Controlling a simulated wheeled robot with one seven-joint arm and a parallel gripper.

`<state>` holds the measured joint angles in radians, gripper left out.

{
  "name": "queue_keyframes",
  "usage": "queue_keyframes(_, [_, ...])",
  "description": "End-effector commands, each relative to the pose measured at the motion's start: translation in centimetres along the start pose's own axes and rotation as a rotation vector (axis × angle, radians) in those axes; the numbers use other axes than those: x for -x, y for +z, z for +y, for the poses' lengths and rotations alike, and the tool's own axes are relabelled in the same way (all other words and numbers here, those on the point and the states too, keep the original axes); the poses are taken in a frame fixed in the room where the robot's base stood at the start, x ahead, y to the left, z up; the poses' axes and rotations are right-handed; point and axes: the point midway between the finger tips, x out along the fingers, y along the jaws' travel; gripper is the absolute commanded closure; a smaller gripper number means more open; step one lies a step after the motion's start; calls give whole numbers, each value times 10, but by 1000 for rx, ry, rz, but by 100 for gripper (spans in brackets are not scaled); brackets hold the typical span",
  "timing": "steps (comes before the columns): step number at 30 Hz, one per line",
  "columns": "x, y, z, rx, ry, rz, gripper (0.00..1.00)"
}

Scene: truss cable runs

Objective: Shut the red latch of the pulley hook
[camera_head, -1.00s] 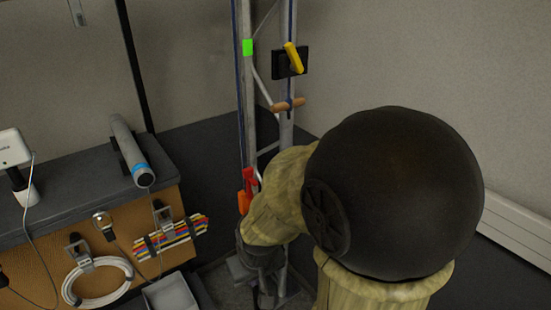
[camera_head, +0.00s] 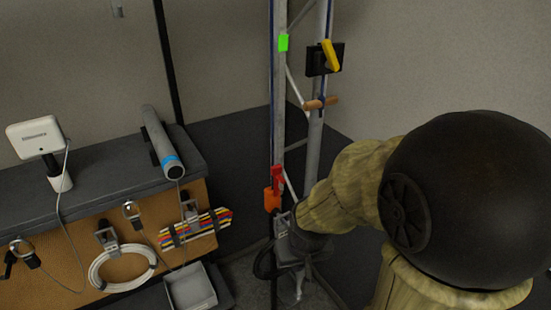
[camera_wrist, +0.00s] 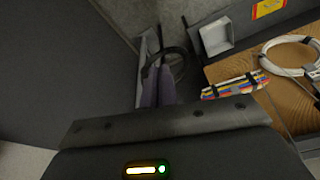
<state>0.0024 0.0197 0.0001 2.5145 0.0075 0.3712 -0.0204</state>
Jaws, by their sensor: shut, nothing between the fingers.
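The red latch (camera_head: 277,178) is in the head view, just above the orange body of the pulley hook (camera_head: 272,200), low on the truss. The latch stands up from the orange body; I cannot tell exactly how far it is swung. My arm reaches in from the right, and its dark wrist is just below and right of the hook, apart from it in the picture. My gripper (camera_wrist: 158,78) shows in the wrist view with its fingers together and nothing between them. The latch and hook do not show in the wrist view.
The truss (camera_head: 278,110) carries a green band (camera_head: 283,43), a yellow-handled black block (camera_head: 324,58) and a wooden peg (camera_head: 320,103). At left, a bench holds a white device (camera_head: 35,137) and a grey tube (camera_head: 160,143). A white cable coil (camera_head: 122,268) and grey tray (camera_head: 190,288) are below.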

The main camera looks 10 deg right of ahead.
Motion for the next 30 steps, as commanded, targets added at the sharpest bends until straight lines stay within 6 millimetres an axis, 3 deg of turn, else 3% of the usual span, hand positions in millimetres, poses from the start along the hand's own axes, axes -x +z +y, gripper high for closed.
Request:
queue_keyframes(18, [105,-263,9,218,-64,83,100])
queue_keyframes(21, [118,-292,10,254,-77,99,100])
queue_keyframes(24, [124,-309,10,280,-84,108,100])
queue_keyframes(30, [125,-314,10,291,-88,112,100])
